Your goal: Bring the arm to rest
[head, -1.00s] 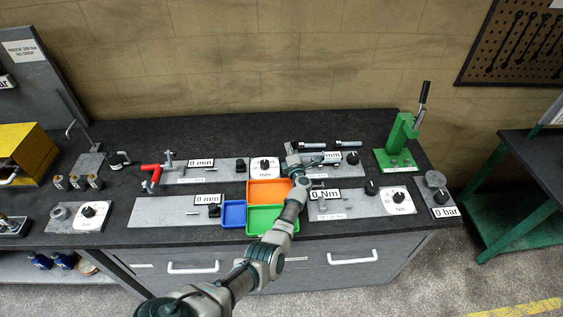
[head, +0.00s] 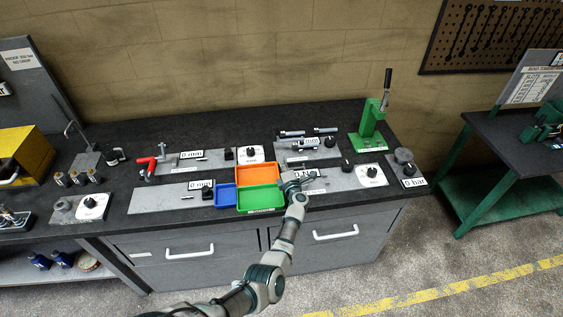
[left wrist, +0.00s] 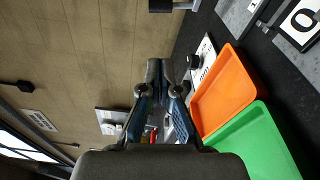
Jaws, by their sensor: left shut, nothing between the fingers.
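My left arm (head: 272,272) reaches from the bottom of the head view to the front of the workbench. My left gripper (head: 296,178) is above the bench, just right of the orange tray (head: 257,174) and the green tray (head: 259,199). In the left wrist view its fingers (left wrist: 158,72) are together, with nothing seen between them. The orange tray (left wrist: 222,92) and green tray (left wrist: 252,142) lie to the right of the fingers there. The gripper partly covers a grey plate with a display. My right gripper is not in view.
A blue tray (head: 225,195) adjoins the green one. A green lever press (head: 371,128) stands at the bench's right end. Grey gauge plates with dials lie around the trays. A red-handled clamp (head: 146,165) is at left. A green-legged table (head: 515,160) stands apart at right.

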